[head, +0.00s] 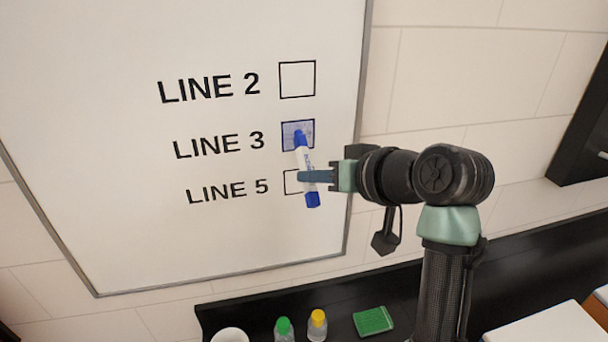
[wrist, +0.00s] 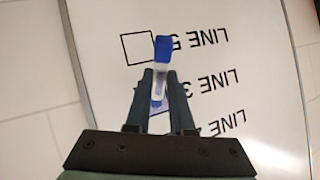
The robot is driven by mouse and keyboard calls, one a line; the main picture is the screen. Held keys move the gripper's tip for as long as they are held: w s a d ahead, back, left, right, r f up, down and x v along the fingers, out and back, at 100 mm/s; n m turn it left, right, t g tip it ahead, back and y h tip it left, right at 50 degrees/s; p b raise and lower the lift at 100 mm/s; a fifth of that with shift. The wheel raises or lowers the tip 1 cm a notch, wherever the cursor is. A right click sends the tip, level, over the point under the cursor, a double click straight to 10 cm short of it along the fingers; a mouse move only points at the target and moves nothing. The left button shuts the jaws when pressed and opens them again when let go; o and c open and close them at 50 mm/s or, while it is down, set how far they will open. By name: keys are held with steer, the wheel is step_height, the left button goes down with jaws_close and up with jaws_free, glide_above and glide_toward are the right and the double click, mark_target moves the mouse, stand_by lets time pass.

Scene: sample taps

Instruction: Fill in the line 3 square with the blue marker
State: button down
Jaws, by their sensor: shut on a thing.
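The blue marker (head: 307,172) has a white body with blue ends. My gripper (head: 308,177) is shut on its body, and its upper end overlaps the line 3 square in the head view. The line 3 square (head: 290,131) holds a pale blue shading over much of its inside. Whether the tip touches the board is hard to tell. In the wrist view the marker (wrist: 161,60) stands between the fingers with its blue end outward, and the line 3 square is largely hidden behind the gripper.
The whiteboard (head: 110,190) also bears an empty line 2 square (head: 297,79) and a line 5 square (head: 291,182) partly behind the marker. Below, a dark shelf holds a white cup (head: 230,335), a green-capped bottle (head: 284,329), a yellow-capped bottle (head: 317,325) and a green sponge (head: 373,321).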

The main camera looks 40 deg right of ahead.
steer(key=s+d, duration=0.2)
steer(key=d, duration=0.1)
steer(key=shift+d+p, duration=0.1)
steer(key=shift+p, duration=0.2)
stand_by(0.3)
steer(key=shift+s+a+p, duration=0.15)
steer(key=shift+s+a, duration=0.4)
steer(key=shift+s, duration=0.3)
steer(key=shift+s+a+p, duration=0.2)
steer(key=shift+s+a, duration=0.3)
steer(key=shift+s, duration=0.3)
steer(key=shift+s+a+p, duration=0.15)
steer(key=shift+s+a, duration=0.4)
steer(key=shift+s, duration=0.3)
steer(key=shift+s+a, duration=0.4)
steer(key=shift+s, duration=0.25)
steer(key=shift+s+a, duration=0.4)
steer(key=shift+s, duration=0.2)
steer(key=shift+f, duration=0.1)
